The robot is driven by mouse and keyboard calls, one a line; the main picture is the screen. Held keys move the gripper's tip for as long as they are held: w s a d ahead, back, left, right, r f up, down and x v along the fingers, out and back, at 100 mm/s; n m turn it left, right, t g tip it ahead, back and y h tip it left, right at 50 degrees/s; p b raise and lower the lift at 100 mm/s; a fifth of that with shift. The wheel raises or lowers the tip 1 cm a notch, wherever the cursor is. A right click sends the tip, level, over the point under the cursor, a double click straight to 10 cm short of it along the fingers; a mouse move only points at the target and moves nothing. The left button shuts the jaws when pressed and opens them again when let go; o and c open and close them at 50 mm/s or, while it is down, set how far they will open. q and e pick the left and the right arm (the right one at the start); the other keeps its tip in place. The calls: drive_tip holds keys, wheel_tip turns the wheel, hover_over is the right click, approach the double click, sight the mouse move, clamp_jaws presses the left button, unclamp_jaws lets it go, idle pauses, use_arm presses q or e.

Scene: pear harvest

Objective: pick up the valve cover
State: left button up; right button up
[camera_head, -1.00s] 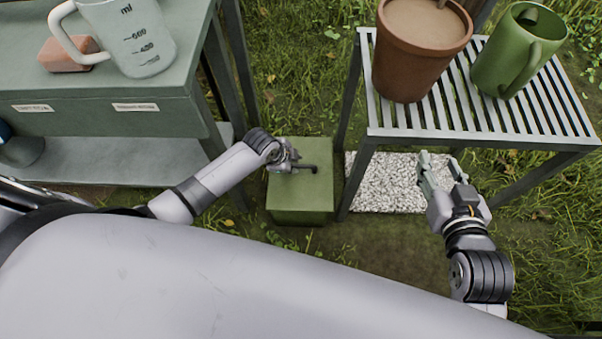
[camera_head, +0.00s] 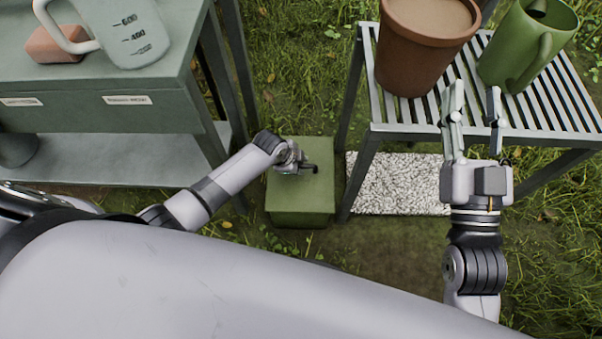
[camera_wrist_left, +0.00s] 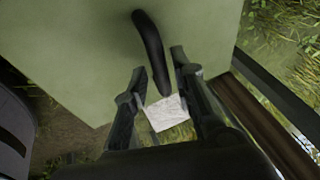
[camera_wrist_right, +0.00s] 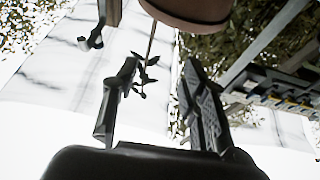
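The valve cover (camera_head: 302,205) is a green box on the ground between the two tables, with a black bar handle (camera_head: 312,169) on top. The handle also shows in the left wrist view (camera_wrist_left: 150,45). My left gripper (camera_head: 299,164) is at the cover's top. In the left wrist view its fingers (camera_wrist_left: 158,68) are open, one on each side of the handle's lower end, with gaps showing. My right gripper (camera_head: 475,88) is open and empty, over the front of the slatted table. In the right wrist view its fingers (camera_wrist_right: 157,72) stand apart.
The slatted table (camera_head: 408,128) holds a terracotta pot (camera_head: 415,60) and a green watering can (camera_head: 515,58). The green workbench (camera_head: 60,120) at left holds a measuring jug (camera_head: 125,30) and a brick-coloured block (camera_head: 52,45). A speckled white slab (camera_head: 395,185) lies under the slatted table.

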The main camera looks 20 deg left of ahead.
use_arm(q)
drive_tip(key=shift+b+x, duration=0.6)
drive_tip(key=shift+x, duration=0.6)
drive_tip(key=shift+f, duration=0.1)
use_arm(e)
drive_tip(key=s+r+t+y, duration=0.1)
drive_tip(key=s+r+t, duration=0.3)
drive_tip(key=r, duration=0.2)
drive_tip(key=shift+y, duration=0.3)
drive_tip(key=shift+d, duration=0.1)
use_arm(q)
clamp_jaws()
use_arm(e)
drive_tip(key=shift+f, duration=0.1)
